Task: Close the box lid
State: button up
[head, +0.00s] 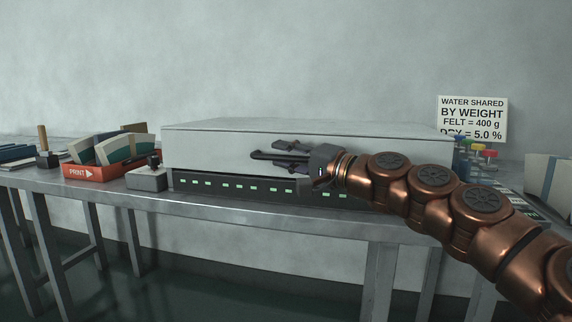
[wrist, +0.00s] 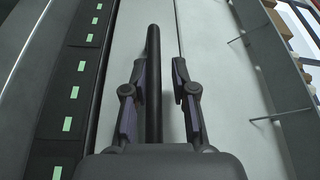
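A large pale grey box lid (head: 225,150) lies across the table over a dark base strip with green marks (head: 215,184). It looks level and low, but I cannot tell whether it is fully seated. Its pale front face (wrist: 225,90) fills much of the wrist view. A black bar handle (wrist: 153,80) runs along that face. My gripper (head: 272,153) is in front of the lid, pointing left. In the wrist view my gripper (wrist: 160,68) has its fingers apart, one on each side of the bar. The bar is nearer the left finger; contact is unclear.
A red tray (head: 88,173) with upright pads and a small grey block with a knob (head: 148,178) stand left of the box. Colour-topped items (head: 476,149) and a sign (head: 472,119) are at the right. The table's front edge (head: 215,209) runs close before the box.

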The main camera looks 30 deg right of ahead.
notch_tip(320, 180, up, 7)
jog(key=shift+d+r, duration=0.1)
jog(key=shift+r, duration=0.4)
jog(key=shift+s, duration=0.1)
jog(key=f+b+v, duration=0.1)
jog(key=b+v, duration=0.2)
jog(key=v, duration=0.5)
jog(key=shift+d+f, duration=0.4)
jog(key=shift+d, duration=0.05)
dwell(0.7)
dwell(0.4)
